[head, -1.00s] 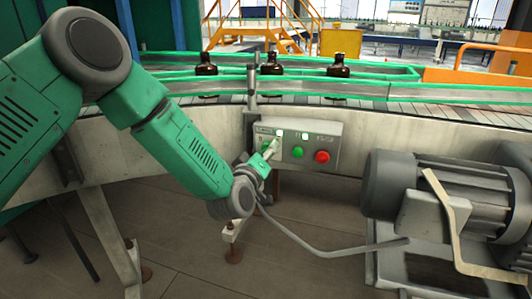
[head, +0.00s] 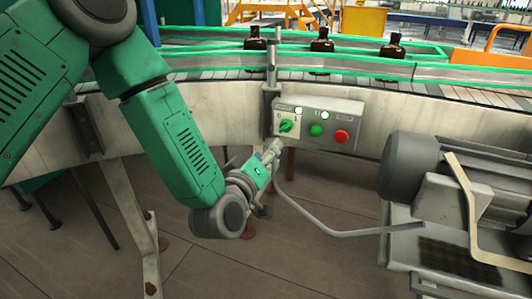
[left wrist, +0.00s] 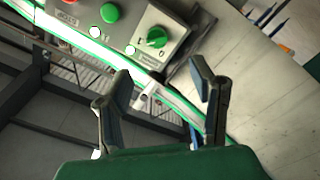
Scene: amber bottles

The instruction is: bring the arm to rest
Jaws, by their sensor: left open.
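My left gripper (head: 272,152) is open and empty, below and left of the grey control box (head: 349,111), apart from it. The box carries a green rotary knob (head: 286,126), a green button (head: 316,130) and a red button (head: 341,136). In the left wrist view my left gripper (left wrist: 160,82) has its two fingers spread, and the knob (left wrist: 155,37) shows beyond them with nothing between the fingertips. The left arm bends down from the upper left of the head view. My right gripper is not in view.
Dark amber bottles (head: 321,40) stand on the green-railed conveyor (head: 220,74) behind the box. A grey motor (head: 430,165) stands at the right, with a bent grey pipe (head: 330,229) reaching left from its base. Open floor (head: 300,260) lies below the gripper.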

